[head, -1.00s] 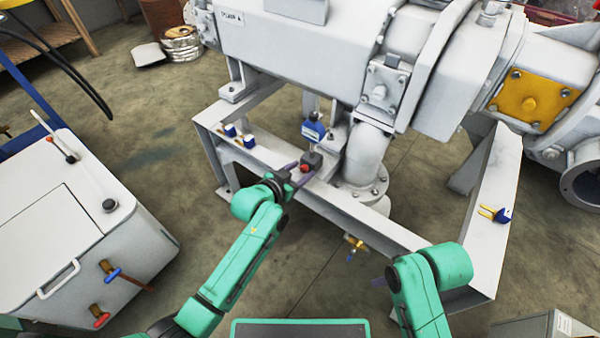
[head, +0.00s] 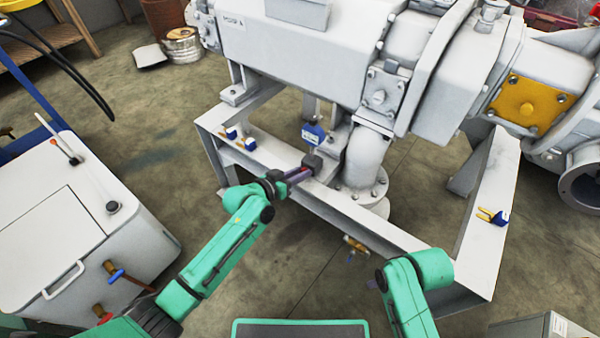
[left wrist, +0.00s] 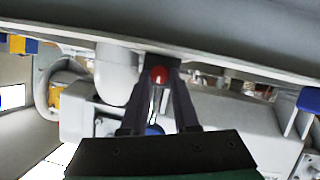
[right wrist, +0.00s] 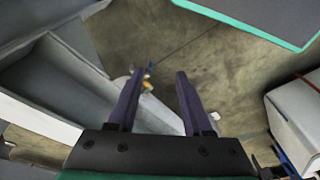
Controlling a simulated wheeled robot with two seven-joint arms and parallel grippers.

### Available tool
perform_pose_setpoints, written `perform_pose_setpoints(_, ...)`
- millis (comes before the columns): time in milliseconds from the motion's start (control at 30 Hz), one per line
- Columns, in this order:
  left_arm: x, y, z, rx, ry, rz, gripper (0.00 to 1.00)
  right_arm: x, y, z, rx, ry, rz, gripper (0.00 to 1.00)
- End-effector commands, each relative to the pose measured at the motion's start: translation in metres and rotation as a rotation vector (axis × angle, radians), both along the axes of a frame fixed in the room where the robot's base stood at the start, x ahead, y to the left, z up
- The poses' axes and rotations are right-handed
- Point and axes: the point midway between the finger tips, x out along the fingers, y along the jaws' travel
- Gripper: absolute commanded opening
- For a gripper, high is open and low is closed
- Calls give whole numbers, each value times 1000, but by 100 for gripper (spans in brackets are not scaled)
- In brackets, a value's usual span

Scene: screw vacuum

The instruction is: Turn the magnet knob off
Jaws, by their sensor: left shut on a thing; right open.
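A small black magnet block (head: 312,161) sits on the white frame beam in the head view. Its red knob (left wrist: 159,75) shows in the left wrist view between the two fingertips. My left gripper (head: 299,173) reaches the block from the lower left, and its dark fingers hide most of the knob in the head view. In the left wrist view the left gripper (left wrist: 160,70) is shut on the red knob. My right gripper (right wrist: 160,73) is open and empty, away from the block, over the floor and frame. Which way the knob is turned cannot be told.
The white pump (head: 300,45) stands above the frame beam (head: 345,205). A blue-bodied part (head: 313,132) is beside the block. Blue-and-yellow clamps lie on the beam's left end and on the right beam (head: 493,216). A white cart (head: 60,220) stands at left. Floor in front is open.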

Motion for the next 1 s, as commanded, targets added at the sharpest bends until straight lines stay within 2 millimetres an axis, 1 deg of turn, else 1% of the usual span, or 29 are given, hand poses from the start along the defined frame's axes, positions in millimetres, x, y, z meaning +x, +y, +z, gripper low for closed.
perform_pose_setpoints(167, 0, 0, -1, 1, 1, 0, 0, 0, 0, 0, 0, 0, 0, 50)
perform_pose_setpoints(200, -1, 0, -1, 1, 1, 0, 44, 0, 0, 0, 0, 0, 0, 50)
perform_pose_setpoints(233, -1, 0, -1, 1, 1, 0, 55, 0, 0, 0, 0, 0, 0, 50)
perform_pose_setpoints(267, -1, 0, -1, 1, 0, -1, 59, 0, 0, 0, 0, 0, 0, 50)
perform_pose_setpoints(567, -1, 0, 0, 2, 0, 0, 59, 0, 0, 1, 0, 1, -1, 50)
perform_pose_setpoints(667, -5, 5, 2, 3, 0, 0, 59, 2, 0, 0, 0, -5, -2, 50)
perform_pose_setpoints(767, -15, 14, 9, 5, 0, 1, 59, 2, -1, -16, -8, 7, -6, 50)
perform_pose_setpoints(833, -26, 24, 16, 6, 1, 0, 59, 2, -3, -28, -13, 11, -9, 50)
perform_pose_setpoints(1000, -63, 56, 36, 8, 2, -2, 59, -2, -9, -64, -28, 20, -21, 50)
